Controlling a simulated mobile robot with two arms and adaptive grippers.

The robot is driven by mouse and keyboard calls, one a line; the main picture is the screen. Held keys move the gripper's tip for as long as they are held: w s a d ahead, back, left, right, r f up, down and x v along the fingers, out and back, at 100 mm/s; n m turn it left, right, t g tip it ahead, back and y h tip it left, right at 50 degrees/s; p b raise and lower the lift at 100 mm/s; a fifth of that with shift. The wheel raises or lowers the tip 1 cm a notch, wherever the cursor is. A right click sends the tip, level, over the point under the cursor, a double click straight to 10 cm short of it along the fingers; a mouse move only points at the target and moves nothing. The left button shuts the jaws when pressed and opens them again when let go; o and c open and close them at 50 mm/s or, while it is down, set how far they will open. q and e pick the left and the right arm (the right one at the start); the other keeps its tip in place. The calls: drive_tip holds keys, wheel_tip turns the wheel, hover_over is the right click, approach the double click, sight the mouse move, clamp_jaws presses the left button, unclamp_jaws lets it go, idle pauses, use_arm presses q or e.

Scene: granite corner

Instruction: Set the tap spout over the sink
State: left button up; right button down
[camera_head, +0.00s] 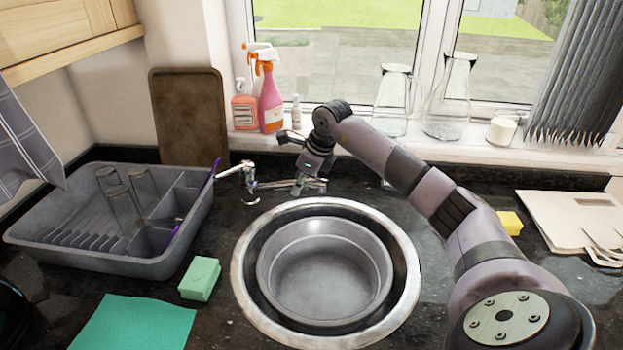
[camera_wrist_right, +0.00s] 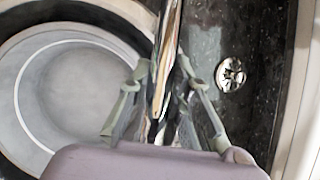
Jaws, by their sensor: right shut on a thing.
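The chrome tap (camera_head: 250,186) stands on the dark granite behind the round sink (camera_head: 240,285). Its spout (camera_head: 274,185) points right, along the back of the sink rim. My right gripper (camera_head: 312,184) reaches down at the spout's far end and is shut on it. In the right wrist view the spout (camera_wrist_right: 167,60) runs down between the two fingers (camera_wrist_right: 160,105), with the sink (camera_wrist_right: 70,100) to its left and granite to its right. The fingertips are partly hidden by the spout and glare. My left gripper is not in view.
A grey round bowl (camera_head: 325,310) sits in the sink. A dish rack (camera_head: 100,262) with glasses and a green sponge (camera_head: 200,278) are on the left. Spray bottles (camera_head: 270,100) and glass carafes (camera_head: 450,100) line the windowsill behind my gripper. A yellow sponge (camera_head: 510,222) lies right.

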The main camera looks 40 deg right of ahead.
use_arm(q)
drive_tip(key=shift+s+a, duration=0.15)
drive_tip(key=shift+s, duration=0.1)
use_arm(e)
drive_tip(key=s+a+m+h, duration=0.1)
drive_tip(key=a+m, duration=0.3)
drive_tip(key=a, duration=0.2)
drive_tip(key=shift+s+h, duration=0.25)
drive_tip(key=shift+h, duration=0.15)
drive_tip(key=c, duration=1.4)
unclamp_jaws()
drive_tip(key=shift+c, duration=0.2)
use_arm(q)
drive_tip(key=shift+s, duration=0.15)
